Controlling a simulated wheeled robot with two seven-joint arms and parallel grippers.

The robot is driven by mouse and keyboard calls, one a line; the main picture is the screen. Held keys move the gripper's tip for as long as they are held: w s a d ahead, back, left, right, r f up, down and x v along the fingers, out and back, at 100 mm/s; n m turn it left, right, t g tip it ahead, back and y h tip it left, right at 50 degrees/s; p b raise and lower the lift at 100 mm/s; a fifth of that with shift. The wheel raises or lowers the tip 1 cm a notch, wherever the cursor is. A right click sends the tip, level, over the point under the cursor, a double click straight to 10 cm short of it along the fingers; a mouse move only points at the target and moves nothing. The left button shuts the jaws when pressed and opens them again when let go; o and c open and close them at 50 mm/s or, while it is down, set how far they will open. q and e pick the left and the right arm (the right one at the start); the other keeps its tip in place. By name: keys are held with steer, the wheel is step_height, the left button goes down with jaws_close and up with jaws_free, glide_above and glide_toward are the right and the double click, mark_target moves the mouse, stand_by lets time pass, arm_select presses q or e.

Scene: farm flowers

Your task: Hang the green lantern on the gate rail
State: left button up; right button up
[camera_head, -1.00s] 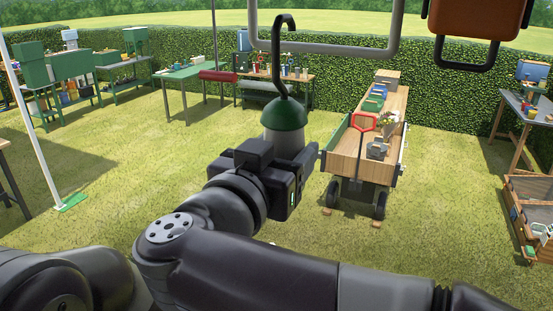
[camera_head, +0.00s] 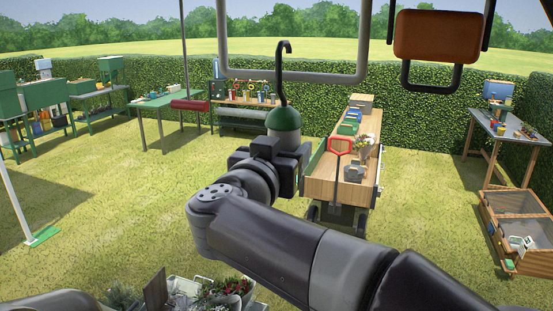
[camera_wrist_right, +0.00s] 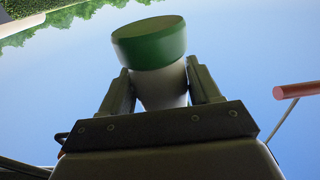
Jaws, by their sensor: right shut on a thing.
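The green lantern (camera_head: 283,121) has a dark green cap, a pale body and a tall black hook on top. My right gripper (camera_head: 285,160) is shut on its pale body and holds it upright in the air. In the right wrist view, the two fingers (camera_wrist_right: 160,95) press on both sides of the pale body below the green cap (camera_wrist_right: 150,42). The gate rail (camera_head: 320,77) is a grey bar crossing the upper middle. The hook's shaft crosses it in the picture, its bend above the bar; I cannot tell the depth between them. My left gripper is out of view.
An orange-brown panel with a black handle (camera_head: 437,37) hangs right of the rail. A red bar (camera_head: 190,105) hangs on a pole to the left. A wooden cart (camera_head: 322,185) stands beyond the gripper. Potted plants (camera_head: 228,290) are at the bottom edge. Open grass lies left.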

steer(key=shift+w+d+f+b, duration=0.3)
steer(key=shift+w+f+b, duration=0.1)
steer(key=shift+w+f, duration=0.4)
steer(key=shift+f+b, duration=0.3)
steer(key=shift+f, duration=0.35)
steer(key=shift+f, duration=0.45)
steer(key=o, duration=1.1)
steer(key=shift+o, duration=0.6)
steer(key=shift+s, duration=0.1)
steer(key=f+v, duration=0.1)
steer(key=v, duration=1.3)
steer(key=shift+f, duration=0.15)
